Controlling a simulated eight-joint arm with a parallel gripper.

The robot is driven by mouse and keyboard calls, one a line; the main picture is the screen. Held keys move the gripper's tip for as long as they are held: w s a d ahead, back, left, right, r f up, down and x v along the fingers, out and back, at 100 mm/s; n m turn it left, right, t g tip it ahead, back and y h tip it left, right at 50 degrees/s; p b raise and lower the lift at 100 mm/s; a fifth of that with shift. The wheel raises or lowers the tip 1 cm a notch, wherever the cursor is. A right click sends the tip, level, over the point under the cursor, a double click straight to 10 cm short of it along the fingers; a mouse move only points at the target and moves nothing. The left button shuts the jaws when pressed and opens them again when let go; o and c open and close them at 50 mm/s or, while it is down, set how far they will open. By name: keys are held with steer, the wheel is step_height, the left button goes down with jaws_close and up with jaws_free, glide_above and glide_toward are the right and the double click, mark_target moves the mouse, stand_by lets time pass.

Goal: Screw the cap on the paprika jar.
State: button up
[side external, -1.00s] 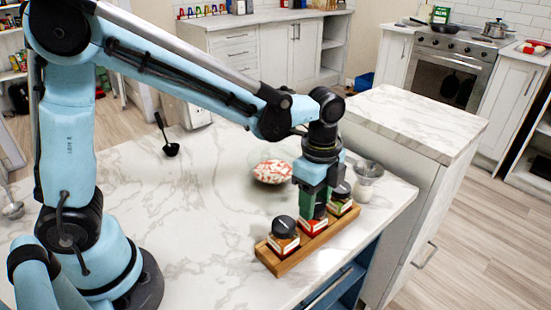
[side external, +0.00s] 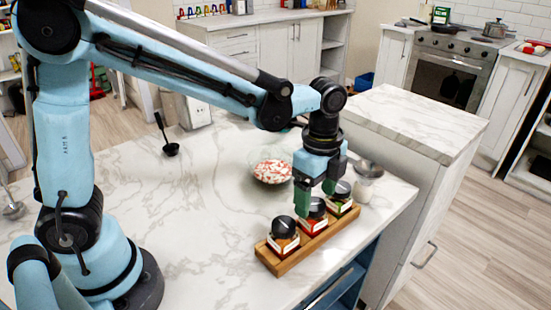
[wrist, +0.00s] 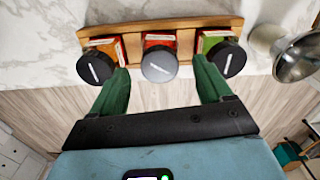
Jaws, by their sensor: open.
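Three jars with dark caps stand in a row in a wooden rack (side external: 283,266). The middle jar (side external: 312,222) has red contents and looks like the paprika, though its label is too small to read. Its cap (side external: 315,206) sits on its top and looks level; the wrist view shows this cap (wrist: 159,64) greyer than the others. I cannot tell how tight it is. My gripper (side external: 316,192) is just above the middle jar, pointing down. Its green fingers are open and empty, and in the wrist view they lie either side of the middle cap.
An orange-brown jar (side external: 284,241) and a green jar (side external: 340,203) flank the middle one closely. A glass bowl (side external: 271,170) with red and white pieces and a metal-topped shaker (side external: 366,183) stand behind. The counter to the left is mostly clear.

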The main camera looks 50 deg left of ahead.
step_height(320, 180, up, 10)
steer(key=s+a+f+n+t, duration=0.5)
steer(key=a+n, duration=0.6)
steer(key=n, duration=0.5)
steer(key=shift+s+a+n+t, duration=0.35)
steer(key=shift+s+t, duration=0.65)
steer(key=shift+s, duration=0.6)
steer(key=shift+d+f, duration=0.1)
